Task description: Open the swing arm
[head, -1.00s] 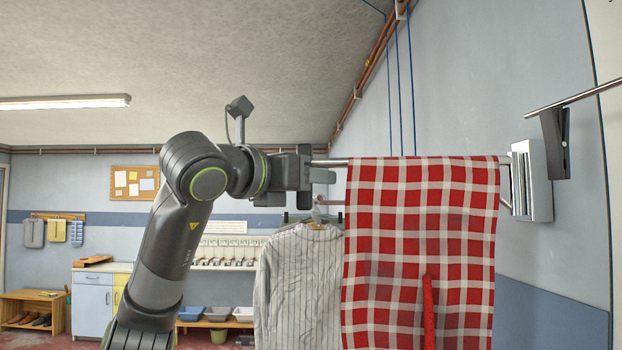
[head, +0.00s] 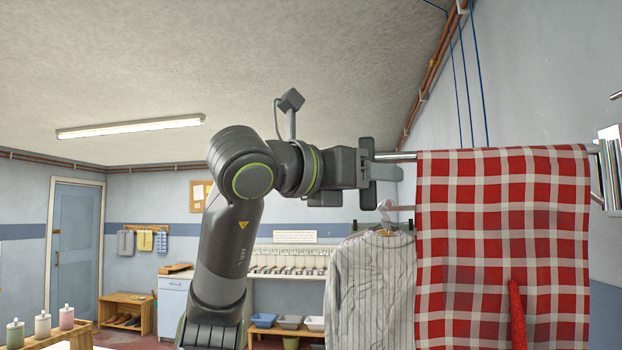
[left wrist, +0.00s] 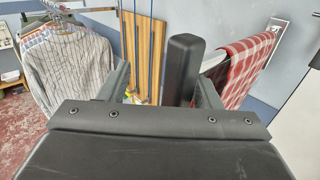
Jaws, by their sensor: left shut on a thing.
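The swing arm is a metal rail (head: 398,156) with a red-and-white checked cloth (head: 500,245) draped over it, reaching left from the wall. My left gripper (head: 368,168) is at the rail's free left end and is shut on a dark grip there. In the left wrist view a dark rounded grip (left wrist: 183,62) stands between the fingers (left wrist: 165,82), with the checked cloth (left wrist: 240,68) to its right. The rail's wall end is partly cut off at the right edge of the head view. My right gripper does not show.
A striped shirt (head: 372,285) hangs beside the cloth's left edge; it also shows in the left wrist view (left wrist: 68,60). A wall unit (head: 609,165) is at the right edge. A blue door (head: 72,240), benches and shelves stand far behind.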

